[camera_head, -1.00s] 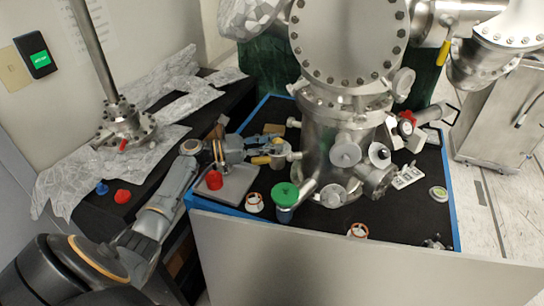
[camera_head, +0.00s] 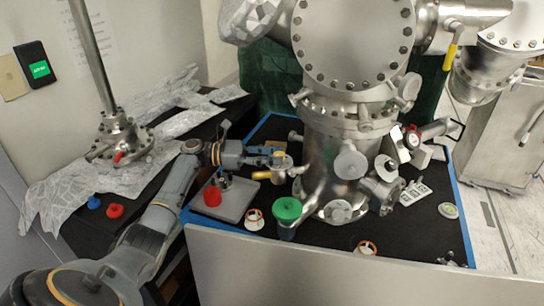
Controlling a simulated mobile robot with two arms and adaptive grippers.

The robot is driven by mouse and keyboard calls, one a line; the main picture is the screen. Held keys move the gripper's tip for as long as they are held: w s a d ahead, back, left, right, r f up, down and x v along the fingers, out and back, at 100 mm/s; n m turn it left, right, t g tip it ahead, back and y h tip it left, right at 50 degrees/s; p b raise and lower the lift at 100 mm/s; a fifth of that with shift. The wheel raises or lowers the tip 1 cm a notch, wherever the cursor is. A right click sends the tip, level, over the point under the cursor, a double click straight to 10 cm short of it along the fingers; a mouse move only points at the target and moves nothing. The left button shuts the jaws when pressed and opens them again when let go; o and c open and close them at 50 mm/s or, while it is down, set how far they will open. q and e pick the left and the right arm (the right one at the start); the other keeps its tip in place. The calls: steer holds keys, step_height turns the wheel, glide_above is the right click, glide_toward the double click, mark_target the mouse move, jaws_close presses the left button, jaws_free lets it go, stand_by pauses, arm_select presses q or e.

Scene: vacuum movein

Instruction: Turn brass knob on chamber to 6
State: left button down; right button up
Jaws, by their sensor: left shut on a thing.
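The steel chamber (camera_head: 335,150) stands in the middle of the table, with round flanges and ports. A brass-coloured knob (camera_head: 262,175) shows at its left side, next to a small side port (camera_head: 283,163). My left gripper (camera_head: 270,160) reaches in from the left and is shut at the knob. The fingers hide part of the contact, and the marks on the knob are too small to read. My right gripper is not in view.
A grey tray (camera_head: 233,205) with a red cap (camera_head: 212,196) lies below my left arm. A green-capped jar (camera_head: 287,211) stands in front of the chamber. A pale panel (camera_head: 330,270) runs along the table's front.

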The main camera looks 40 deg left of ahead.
arm_select(q)
steer(key=c, duration=1)
jaws_free()
steer(key=v, duration=1.2)
steer(key=shift+w, duration=0.15)
